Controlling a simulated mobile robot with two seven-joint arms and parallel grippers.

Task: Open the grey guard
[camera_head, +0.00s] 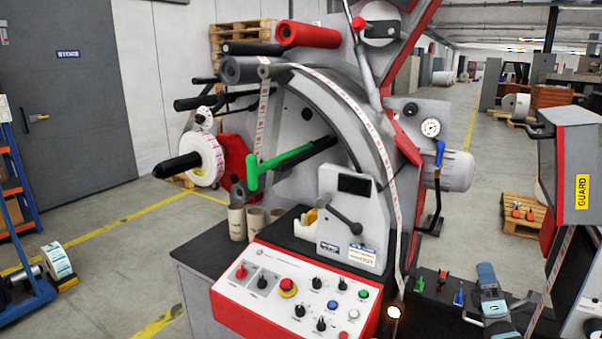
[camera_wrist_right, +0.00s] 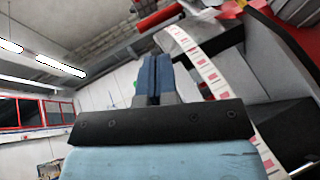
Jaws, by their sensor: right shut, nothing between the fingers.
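The grey guard (camera_head: 576,150) stands at the right edge of the head view, partly cut off by the frame. It has a yellow GUARD label (camera_head: 582,192) and a dark handle (camera_head: 540,131) on its left side. My right gripper (camera_head: 487,269) is low in the head view, left of and below the guard and apart from its handle. In the right wrist view its blue fingers (camera_wrist_right: 155,78) are together and empty, above the light blue body. My left gripper is not in view.
The machine's control panel (camera_head: 300,297) and curved grey frame fill the middle. A printed label strip (camera_head: 393,200) runs down left of my right gripper; in the wrist view a strip (camera_wrist_right: 215,80) passes right of the fingers. A grey motor (camera_head: 452,170) stands behind.

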